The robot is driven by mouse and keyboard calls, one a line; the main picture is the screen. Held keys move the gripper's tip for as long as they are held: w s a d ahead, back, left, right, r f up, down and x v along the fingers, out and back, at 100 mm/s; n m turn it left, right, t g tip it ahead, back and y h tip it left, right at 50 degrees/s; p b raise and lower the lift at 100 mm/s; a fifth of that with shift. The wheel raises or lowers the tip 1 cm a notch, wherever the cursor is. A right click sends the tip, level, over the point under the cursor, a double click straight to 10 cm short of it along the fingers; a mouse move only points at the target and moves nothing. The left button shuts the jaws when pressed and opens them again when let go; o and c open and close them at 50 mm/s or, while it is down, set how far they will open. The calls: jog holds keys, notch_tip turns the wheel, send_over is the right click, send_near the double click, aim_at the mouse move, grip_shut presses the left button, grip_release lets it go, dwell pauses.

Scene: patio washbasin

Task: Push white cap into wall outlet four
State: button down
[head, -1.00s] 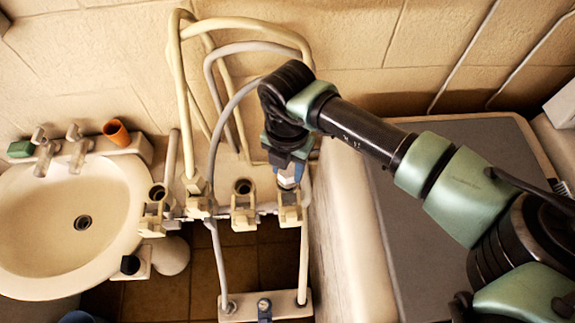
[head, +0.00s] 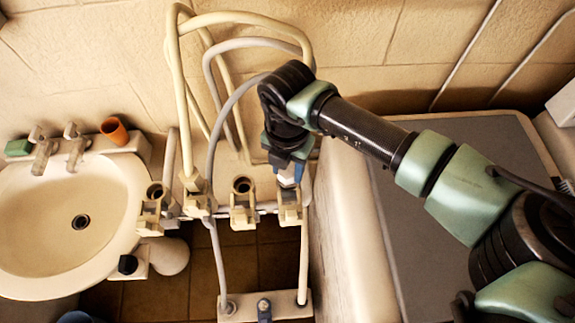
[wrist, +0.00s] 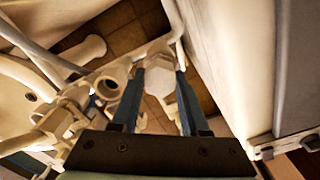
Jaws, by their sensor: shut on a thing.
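My gripper (wrist: 157,98) is shut on a white cap (wrist: 159,78), which sits between its two blue fingers in the wrist view. In the head view the cap (head: 287,181) shows as a small pale patch just under the gripper (head: 290,172). The gripper points down at the rightmost outlet (head: 289,208) of the row, taken as wall outlet four. The cap is right over or at the mouth of this outlet. The gripper and cap hide the mouth, so I cannot tell whether the cap is inside it.
To the left, another outlet (head: 242,205) has an open round mouth. A hose (head: 182,90) joins the outlet beyond it. A washbasin (head: 30,225) with an orange cup (head: 114,130) stands at far left. A pale cabinet wall (head: 340,240) rises close on the right.

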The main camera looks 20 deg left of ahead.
aim_at(288, 171)
jog(key=shift+f, duration=0.15)
jog(key=c, duration=0.7)
grip_release()
jog(key=shift+r+p, duration=3.4)
jog(key=shift+r, duration=2.15)
